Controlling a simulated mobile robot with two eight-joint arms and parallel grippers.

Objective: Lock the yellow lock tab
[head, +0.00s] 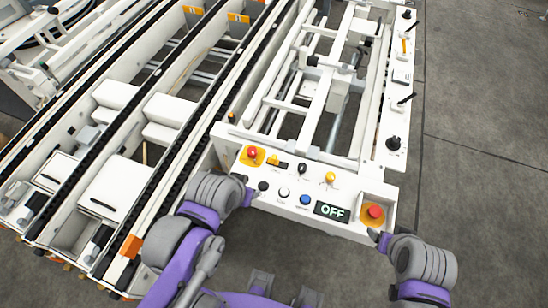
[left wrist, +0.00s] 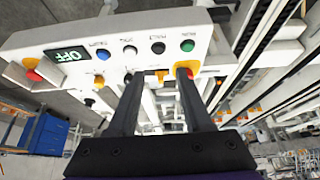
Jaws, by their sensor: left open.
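A small yellow tab (head: 273,160) with a dark part beside it is on the white control panel, just right of the left red button. It looks like the lock tab; I cannot tell its lock position. In the left wrist view the yellow tab (left wrist: 161,76) shows between my open left gripper's (left wrist: 160,80) dark fingertips, apparently with nothing gripped. In the head view my left gripper (head: 247,195) is at the panel's left front edge, its fingers mostly hidden. My right gripper (head: 380,238) is below the panel's right end; its jaws are not clear.
The panel also carries a red button (head: 252,153) on yellow, a yellow knob (head: 330,178), a blue button (head: 305,200), a display reading OFF (head: 332,210) and a right red button (head: 375,211). Conveyor rails lie left; open grey floor (head: 480,170) lies right.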

